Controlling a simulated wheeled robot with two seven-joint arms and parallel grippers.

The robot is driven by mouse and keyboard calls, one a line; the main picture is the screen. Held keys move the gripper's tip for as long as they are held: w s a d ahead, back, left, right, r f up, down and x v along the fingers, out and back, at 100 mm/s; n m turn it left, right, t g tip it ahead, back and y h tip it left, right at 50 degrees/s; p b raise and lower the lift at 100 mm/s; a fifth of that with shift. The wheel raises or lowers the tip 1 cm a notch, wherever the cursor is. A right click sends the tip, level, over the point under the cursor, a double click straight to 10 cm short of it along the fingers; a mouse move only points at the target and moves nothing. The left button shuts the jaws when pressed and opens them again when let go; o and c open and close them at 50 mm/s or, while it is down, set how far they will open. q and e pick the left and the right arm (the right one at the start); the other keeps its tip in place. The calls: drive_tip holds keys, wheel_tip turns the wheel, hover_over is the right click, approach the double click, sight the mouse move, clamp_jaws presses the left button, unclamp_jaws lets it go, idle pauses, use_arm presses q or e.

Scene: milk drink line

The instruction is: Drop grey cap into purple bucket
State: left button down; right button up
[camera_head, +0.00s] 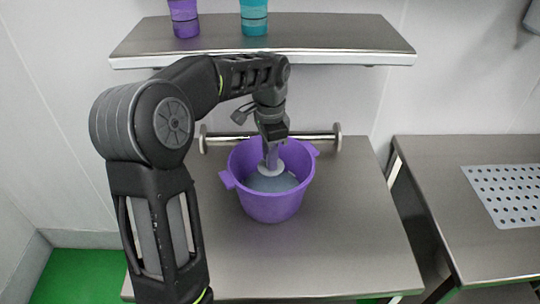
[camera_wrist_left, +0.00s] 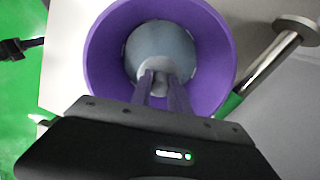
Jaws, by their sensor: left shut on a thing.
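The purple bucket (camera_head: 272,207) stands on the metal table, with a handle lug on each side. It also shows in the wrist view (camera_wrist_left: 220,50). The blue-grey cap (camera_head: 272,183), dome-shaped with a paler top part, is inside the bucket's mouth, and it shows in the wrist view (camera_wrist_left: 160,48). My left gripper (camera_head: 271,158) points down into the bucket and is shut on the cap's top; its fingers also show in the wrist view (camera_wrist_left: 160,82). I cannot tell whether the cap touches the bucket's floor. My right gripper is not in view.
A metal bar (camera_head: 315,143) on end discs runs behind the bucket. A shelf (camera_head: 330,40) above holds a purple cup (camera_head: 184,18) and a teal cup (camera_head: 254,18). A second table with a perforated plate (camera_head: 508,195) stands at the right. The table front is clear.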

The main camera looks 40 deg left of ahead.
use_arm(q)
drive_tip(key=c, duration=1.2)
unclamp_jaws()
drive_tip(key=shift+o, duration=0.2)
wheel_tip(320, 180, up, 6)
drive_tip(key=p, duration=0.5)
drive_tip(key=shift+r, duration=0.55)
drive_tip(key=shift+f, duration=0.1)
